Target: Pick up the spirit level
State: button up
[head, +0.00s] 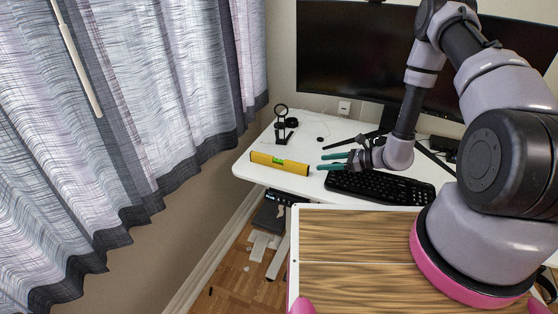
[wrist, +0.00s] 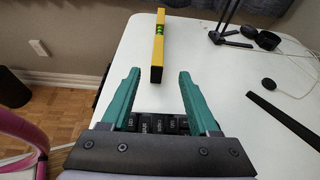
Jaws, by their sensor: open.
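The yellow spirit level (head: 279,163) lies on the white desk near its front left edge, with a green vial window in its middle. My gripper (head: 321,161) is open, just to the right of the level's right end, with its green fingers pointing left toward it. In the wrist view the level (wrist: 157,52) stretches away ahead, its near end close to the gap between the open green fingers of my gripper (wrist: 158,76). Nothing is between the fingers there except desk and part of the keyboard below. I cannot tell whether a finger touches the level.
A black keyboard (head: 380,188) lies below and right of my gripper. A small black stand with a ring (head: 281,122) stands behind the level. A large monitor (head: 350,55) is at the back.

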aim_at(300, 164)
jog(key=x, duration=0.5)
jog(key=shift+a+f, duration=0.1)
jog(key=shift+f, duration=0.05)
jog(key=shift+x, duration=2.8)
jog(key=shift+s+a+r, duration=0.1)
jog(key=shift+a+r, duration=0.05)
jog(key=shift+r, duration=0.1)
grip_shut()
